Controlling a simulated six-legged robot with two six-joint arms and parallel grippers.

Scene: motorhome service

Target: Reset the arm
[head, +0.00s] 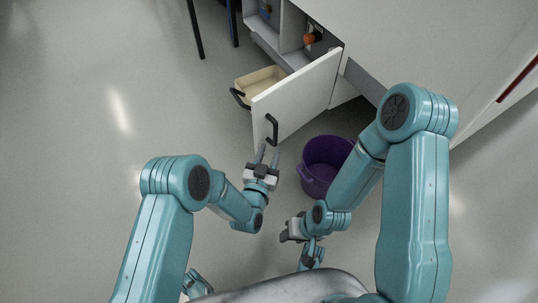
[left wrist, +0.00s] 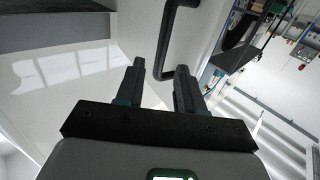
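My left gripper (head: 268,154) is in the middle of the head view, just below the black handle (head: 272,130) of an open white cabinet door (head: 298,98). Its two fingers are apart with nothing between them. In the left wrist view the fingers (left wrist: 158,82) are also apart, and the black handle (left wrist: 166,42) shows beyond them; I cannot tell whether a finger touches it. My right arm comes in from the right and bends down, and its gripper (head: 290,232) is low in the middle of the head view. Its fingers do not show clearly.
A purple bucket (head: 318,180) stands on the floor beside my right arm, below the door. A beige tray or drawer (head: 260,80) sticks out behind the door. An orange knob (head: 311,38) shows inside the cabinet. The grey floor (head: 80,120) at left is clear.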

